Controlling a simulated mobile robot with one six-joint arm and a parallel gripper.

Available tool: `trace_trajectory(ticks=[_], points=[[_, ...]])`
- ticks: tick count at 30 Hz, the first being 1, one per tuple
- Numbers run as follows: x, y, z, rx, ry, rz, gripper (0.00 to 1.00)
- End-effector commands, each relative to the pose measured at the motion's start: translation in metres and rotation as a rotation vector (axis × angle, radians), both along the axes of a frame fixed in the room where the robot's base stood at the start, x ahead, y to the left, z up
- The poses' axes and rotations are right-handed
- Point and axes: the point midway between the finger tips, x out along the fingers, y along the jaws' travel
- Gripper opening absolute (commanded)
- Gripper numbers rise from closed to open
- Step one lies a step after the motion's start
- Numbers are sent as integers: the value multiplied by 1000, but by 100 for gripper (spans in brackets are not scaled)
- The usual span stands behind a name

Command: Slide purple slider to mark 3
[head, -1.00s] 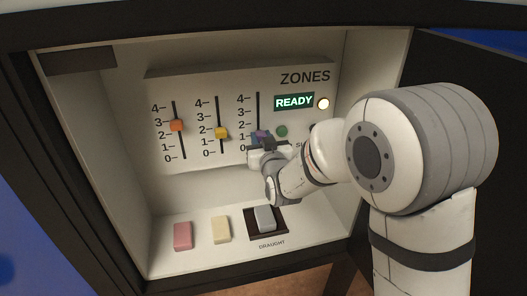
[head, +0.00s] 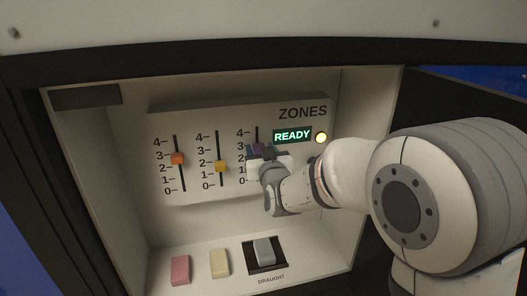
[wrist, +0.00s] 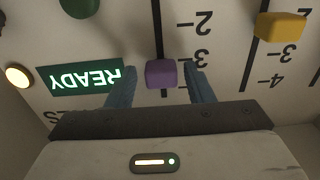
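The purple slider (wrist: 161,74) sits on the third vertical slot. In the wrist view, which is upside down, it appears close to the 3 label (wrist: 201,55). In the head view the purple slider (head: 258,147) is mostly hidden by my gripper (head: 268,154) and looks about level with the 3. In the wrist view my gripper (wrist: 161,86) is open, with one finger on each side of the slider and a small gap visible on both sides.
The orange slider (head: 178,159) stands between 2 and 3, the yellow slider (head: 220,166) near 2. A READY display (head: 292,136) and a lit lamp (head: 321,138) are at right.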

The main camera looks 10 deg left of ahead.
Motion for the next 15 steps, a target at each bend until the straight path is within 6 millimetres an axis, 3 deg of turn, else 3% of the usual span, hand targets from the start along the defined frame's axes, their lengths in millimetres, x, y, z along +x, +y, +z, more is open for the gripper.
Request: trace_trajectory(ticks=[9,15], points=[[-2,-1,0,0,0,0,51],[-26,-14,-1,0,-1,0,51]])
